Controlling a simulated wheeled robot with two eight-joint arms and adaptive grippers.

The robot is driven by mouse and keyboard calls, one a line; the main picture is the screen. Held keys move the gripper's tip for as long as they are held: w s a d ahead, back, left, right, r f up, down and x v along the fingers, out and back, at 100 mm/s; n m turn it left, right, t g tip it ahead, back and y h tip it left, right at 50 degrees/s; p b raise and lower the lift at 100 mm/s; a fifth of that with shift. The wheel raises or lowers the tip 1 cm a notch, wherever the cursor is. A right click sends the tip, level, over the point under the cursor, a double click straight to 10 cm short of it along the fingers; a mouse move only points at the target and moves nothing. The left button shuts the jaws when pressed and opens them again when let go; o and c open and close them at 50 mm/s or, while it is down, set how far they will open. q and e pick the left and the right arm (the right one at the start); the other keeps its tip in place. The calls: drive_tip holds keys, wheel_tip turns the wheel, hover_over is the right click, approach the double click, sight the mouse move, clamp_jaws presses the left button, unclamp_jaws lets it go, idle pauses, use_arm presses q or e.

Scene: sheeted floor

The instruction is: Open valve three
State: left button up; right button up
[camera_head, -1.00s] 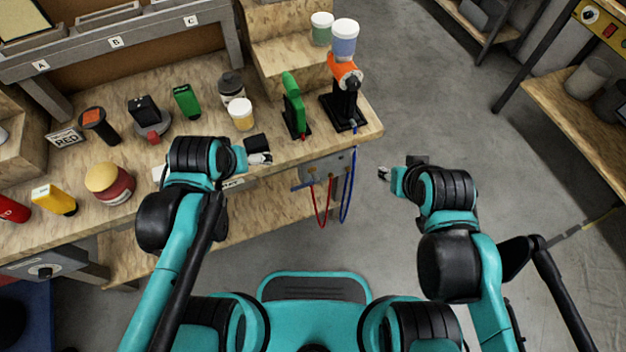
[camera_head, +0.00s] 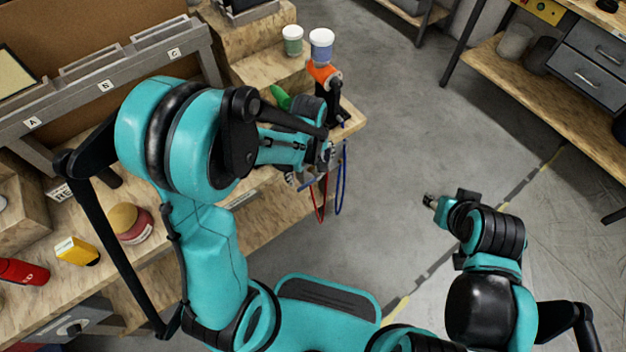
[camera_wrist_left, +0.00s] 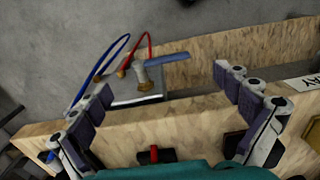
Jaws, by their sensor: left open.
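The valve panel under the bench's front edge is mostly hidden by my left arm in the head view. In the left wrist view, a grey plate (camera_wrist_left: 138,99) carries brass fittings (camera_wrist_left: 122,72) and a blue-grey lever (camera_wrist_left: 167,60). I cannot read any valve number. A red hose (camera_head: 318,205) and a blue hose (camera_head: 341,185) hang there. My left gripper (camera_head: 325,154) is above the bench edge. In the left wrist view its open, empty fingers (camera_wrist_left: 163,82) are spread on either side of the lever, apart from it. My right gripper (camera_head: 431,201) hangs over open floor, its jaws too small to judge.
An orange and black tool stand (camera_head: 323,76) and white-lidded jars (camera_head: 321,45) stand at the bench's right end. The floor (camera_head: 400,120) to the right is clear.

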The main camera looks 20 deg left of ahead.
sight(307, 183)
use_arm(q)
wheel_tip(307, 183, down, 5)
drive_tip(key=shift+f+b, duration=0.2)
drive_tip(key=shift+b, duration=0.75)
drive_tip(key=c, duration=1.7)
drive_tip(key=shift+s+a+f+t+h+b, duration=0.2)
drive_tip(key=shift+f+t+h+b, duration=0.1)
drive_tip(key=shift+t+h+b, duration=0.15)
drive_tip(key=t+b, duration=0.1)
drive_tip(key=f+t+h+b, duration=0.1)
drive_tip(key=shift+s+a+f+h+b, duration=0.15)
drive_tip(key=shift+a+h+b, duration=0.1)
drive_tip(key=shift+b, duration=0.15)
drive_tip(key=shift+d+t+h+b, duration=0.1)
drive_tip(key=shift+t+h+b, duration=0.45)
drive_tip(key=shift+t, duration=0.1)
